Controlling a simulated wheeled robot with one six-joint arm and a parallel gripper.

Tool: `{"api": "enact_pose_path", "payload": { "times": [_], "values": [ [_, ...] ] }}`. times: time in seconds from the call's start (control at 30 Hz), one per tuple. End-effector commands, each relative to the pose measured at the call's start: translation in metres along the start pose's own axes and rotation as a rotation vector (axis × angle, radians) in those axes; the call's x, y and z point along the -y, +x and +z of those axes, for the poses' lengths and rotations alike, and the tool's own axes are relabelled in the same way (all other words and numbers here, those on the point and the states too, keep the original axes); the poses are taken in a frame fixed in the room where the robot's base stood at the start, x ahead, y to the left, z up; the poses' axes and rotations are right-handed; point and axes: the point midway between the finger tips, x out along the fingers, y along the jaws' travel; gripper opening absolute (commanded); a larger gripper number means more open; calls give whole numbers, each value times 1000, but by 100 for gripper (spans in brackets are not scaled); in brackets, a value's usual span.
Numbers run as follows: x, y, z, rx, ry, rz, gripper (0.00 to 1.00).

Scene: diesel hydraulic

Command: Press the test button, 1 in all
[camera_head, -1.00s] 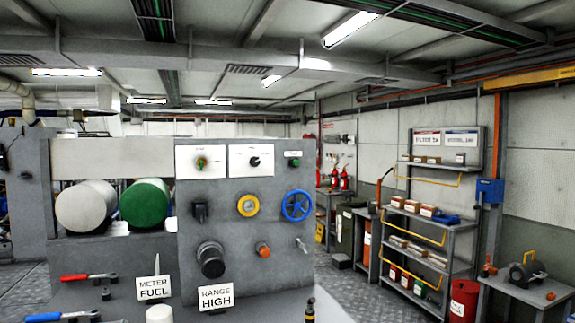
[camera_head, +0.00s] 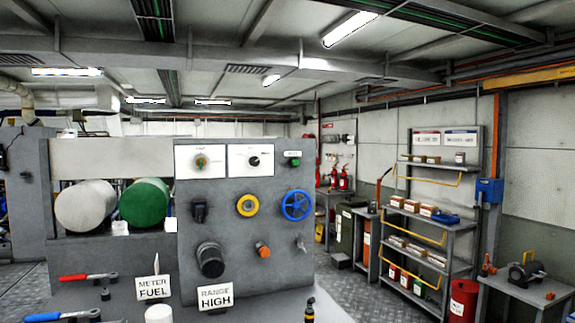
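A grey upright control panel (camera_head: 225,285) stands in the middle of the view. A small green button (camera_head: 294,161) in a dark mount sits at its upper right, under a small label too small to read. An orange knob or button (camera_head: 263,250) sits lower on the panel. I cannot read which one is marked as the test button. Nothing touches either of them. My gripper is not in view.
The panel also carries a blue handwheel (camera_head: 297,205), a yellow ring (camera_head: 248,206) and a large black knob (camera_head: 210,260). On the bench are signs reading METER FUEL (camera_head: 154,289) and RANGE HIGH (camera_head: 216,297), and a red-handled tool (camera_head: 88,277). Shelves stand at right.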

Motion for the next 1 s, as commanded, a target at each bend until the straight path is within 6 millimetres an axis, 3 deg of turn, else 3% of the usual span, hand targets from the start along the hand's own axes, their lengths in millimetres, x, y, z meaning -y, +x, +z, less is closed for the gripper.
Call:
{"api": "enact_pose_path", "payload": {
  "times": [0.03,0.23,1.0],
  "values": [
    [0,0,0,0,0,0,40],
    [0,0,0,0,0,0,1],
    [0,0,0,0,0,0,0]
  ]
}}
